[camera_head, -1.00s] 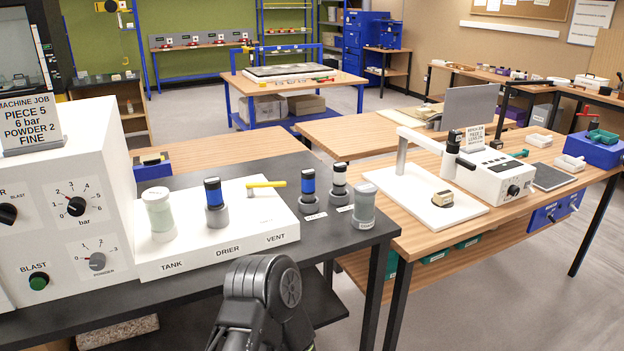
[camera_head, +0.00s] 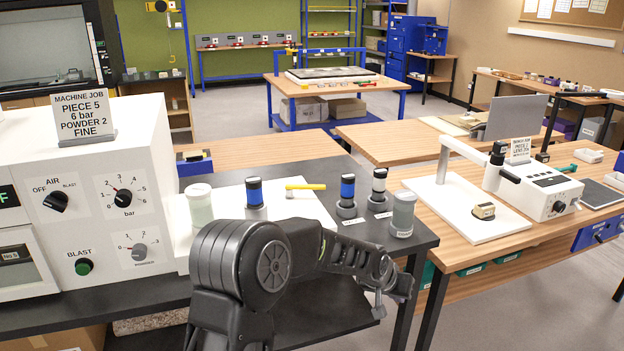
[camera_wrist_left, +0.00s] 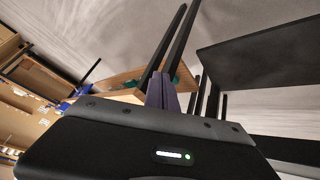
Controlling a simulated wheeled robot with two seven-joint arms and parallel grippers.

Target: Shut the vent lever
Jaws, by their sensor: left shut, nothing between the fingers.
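The vent lever (camera_head: 305,187) is a yellow handle at the back right of the white panel (camera_head: 318,208). It points to the right, across the panel's edge. My left arm crosses in front of the panel and hides its front face with the labels. My left gripper (camera_head: 379,306) is in front of the dark bench's front edge, to the right of and nearer than the lever, and apart from it. Its fingers (camera_wrist_left: 162,90) are shut and empty in the left wrist view, with floor and table legs beyond. My right gripper is not in view.
To the lever's right stand two small cylinders (camera_head: 347,196) (camera_head: 379,190) and a grey jar (camera_head: 403,215). The white blasting machine (camera_head: 80,190) fills the left. A wooden bench (camera_head: 460,258) stands at right.

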